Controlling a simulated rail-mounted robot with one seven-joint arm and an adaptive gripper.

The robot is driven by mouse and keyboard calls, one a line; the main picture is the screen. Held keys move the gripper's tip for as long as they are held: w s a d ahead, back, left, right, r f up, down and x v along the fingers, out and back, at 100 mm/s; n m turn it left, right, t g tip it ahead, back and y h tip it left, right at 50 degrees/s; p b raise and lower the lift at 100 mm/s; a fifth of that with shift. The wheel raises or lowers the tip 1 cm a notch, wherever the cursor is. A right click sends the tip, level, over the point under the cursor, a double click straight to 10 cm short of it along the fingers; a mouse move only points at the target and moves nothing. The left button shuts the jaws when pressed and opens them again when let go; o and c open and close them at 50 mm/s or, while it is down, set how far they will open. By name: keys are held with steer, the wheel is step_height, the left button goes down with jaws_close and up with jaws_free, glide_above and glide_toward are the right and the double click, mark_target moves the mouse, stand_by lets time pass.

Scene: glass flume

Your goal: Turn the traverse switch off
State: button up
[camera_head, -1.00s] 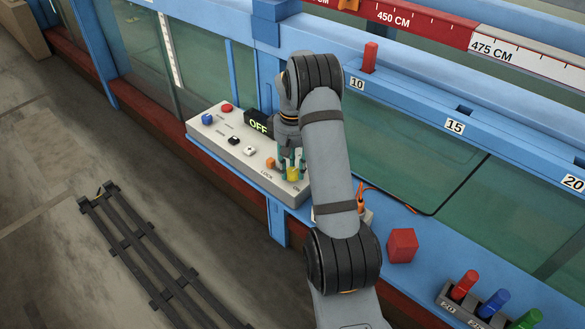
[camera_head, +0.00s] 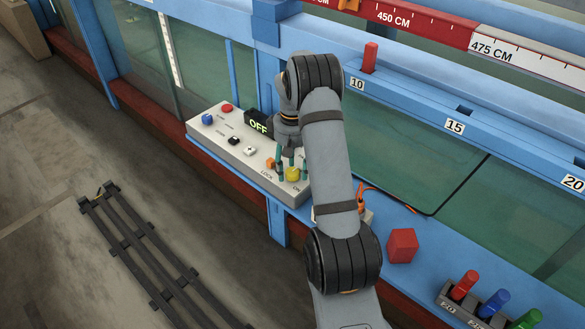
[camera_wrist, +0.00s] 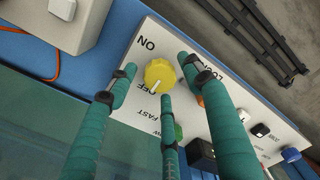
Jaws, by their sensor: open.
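The yellow traverse knob (camera_head: 292,174) sits at the near right end of the white control panel (camera_head: 262,180), beside the printed words ON and LOCK. In the wrist view the knob (camera_wrist: 160,75) shows a pale pointer line aimed at the OFF label. The dark display (camera_head: 258,125) on the panel reads OFF in green. My gripper (camera_head: 291,164) is open just above the knob, its teal fingers spread around it. In the wrist view a gap shows between each fingertip and the knob. Nothing is held.
An orange switch (camera_head: 270,163), a white one (camera_head: 249,151) and a black one (camera_head: 233,140) sit further along the panel, with blue (camera_head: 207,119) and red (camera_head: 227,107) knobs beyond.

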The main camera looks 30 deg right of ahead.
mark_target(293, 171)
step_height(293, 171, up, 12)
stand_by(0.7)
stand_by(0.4)
step_height(293, 171, down, 12)
steer(key=shift+f, duration=0.1)
stand_by(0.4)
